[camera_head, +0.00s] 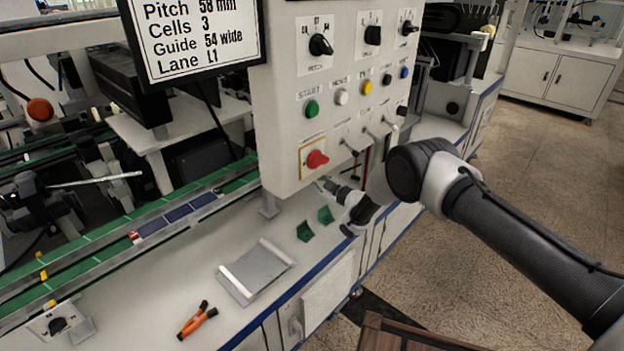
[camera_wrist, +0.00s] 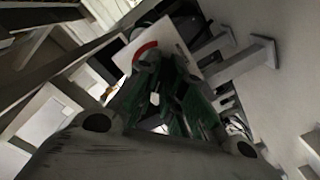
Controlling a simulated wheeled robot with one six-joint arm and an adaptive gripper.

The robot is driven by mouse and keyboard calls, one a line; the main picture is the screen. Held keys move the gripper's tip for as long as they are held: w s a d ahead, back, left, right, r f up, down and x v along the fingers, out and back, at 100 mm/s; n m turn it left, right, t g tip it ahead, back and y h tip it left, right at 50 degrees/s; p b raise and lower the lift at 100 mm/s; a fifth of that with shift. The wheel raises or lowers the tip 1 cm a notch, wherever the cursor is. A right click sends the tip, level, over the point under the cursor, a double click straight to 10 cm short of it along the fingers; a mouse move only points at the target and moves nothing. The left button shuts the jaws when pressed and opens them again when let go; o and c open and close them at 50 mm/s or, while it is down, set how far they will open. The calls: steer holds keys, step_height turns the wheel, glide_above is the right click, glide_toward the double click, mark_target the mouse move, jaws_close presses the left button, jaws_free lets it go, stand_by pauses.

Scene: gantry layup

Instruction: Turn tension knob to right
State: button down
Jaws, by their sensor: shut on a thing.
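Three black rotary knobs line the top of the white control panel: a left one (camera_head: 320,45), a middle one (camera_head: 373,35) and a right one (camera_head: 408,28). The left label seems to read PITCH; I cannot read which is the tension knob. My gripper (camera_head: 327,184) is low beside the panel's bottom edge, below the red control (camera_head: 317,160) and apart from the black knobs. In the wrist view my gripper (camera_wrist: 158,90) is shut, its dark and green fingertips close together; what lies between them cannot be made out. A pale plate with a red arc (camera_wrist: 146,48) shows behind them.
Several white levers (camera_head: 370,138) stick out of the panel close to my arm. Green blocks (camera_head: 305,231), a grey tray (camera_head: 257,272) and an orange-handled tool (camera_head: 197,320) lie on the bench. A sign (camera_head: 196,40) hangs left of the panel. Open floor lies right.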

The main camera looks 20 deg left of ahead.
steer(key=m, duration=0.9)
steer(key=shift+f, duration=0.15)
steer(key=shift+m, duration=0.4)
steer(key=c, duration=1.5)
jaws_free()
steer(key=shift+c, duration=0.2)
steer(key=v, duration=1.2)
steer(key=shift+s, duration=0.1)
